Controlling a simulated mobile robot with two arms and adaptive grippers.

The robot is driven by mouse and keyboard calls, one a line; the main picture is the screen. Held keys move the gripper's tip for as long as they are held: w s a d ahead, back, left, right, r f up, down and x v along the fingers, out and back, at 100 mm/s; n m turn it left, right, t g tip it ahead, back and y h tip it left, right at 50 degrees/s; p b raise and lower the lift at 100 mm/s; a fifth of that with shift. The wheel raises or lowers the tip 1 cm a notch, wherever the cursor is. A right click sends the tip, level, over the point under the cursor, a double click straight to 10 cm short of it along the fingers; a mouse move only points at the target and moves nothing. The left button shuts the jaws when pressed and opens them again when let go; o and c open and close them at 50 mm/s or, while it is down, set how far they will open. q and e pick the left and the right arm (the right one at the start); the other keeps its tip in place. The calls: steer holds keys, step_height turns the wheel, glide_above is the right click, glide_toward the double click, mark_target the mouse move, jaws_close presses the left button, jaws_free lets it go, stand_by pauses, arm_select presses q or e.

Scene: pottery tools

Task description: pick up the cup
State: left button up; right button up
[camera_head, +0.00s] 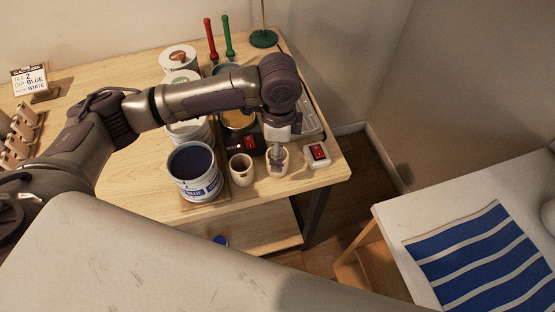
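Two small pale cups stand upright near the front right corner of the wooden table: a left cup (241,176) and a right cup (283,170). My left arm reaches in from the left, over the table. My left gripper (276,160) points down at the right cup, and its grey fingers overlap the cup's mouth. I cannot tell whether the fingers grip the cup's wall or only hang in its opening. The left cup is apart from the gripper. My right gripper is not in view.
A big blue glaze bucket (199,182) stands left of the cups, with more buckets behind it. A small device with a red display (318,153) lies to the right, near the wooden table's (262,200) edge. A blue-striped cloth (480,256) covers part of another table.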

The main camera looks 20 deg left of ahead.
arm_select(q)
step_height(320, 180, down, 2)
steer(key=shift+w+a+f+p, duration=0.15)
steer(key=shift+f+p, duration=0.05)
steer(key=shift+p, duration=0.4)
step_height(320, 180, down, 2)
steer(key=shift+f, duration=0.6)
steer(key=shift+c, duration=1.5)
steer(key=c, duration=1)
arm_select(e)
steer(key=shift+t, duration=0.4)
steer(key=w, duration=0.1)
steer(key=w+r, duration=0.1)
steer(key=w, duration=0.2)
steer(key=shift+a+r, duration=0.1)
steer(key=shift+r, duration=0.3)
arm_select(q)
steer(key=shift+r, duration=0.1)
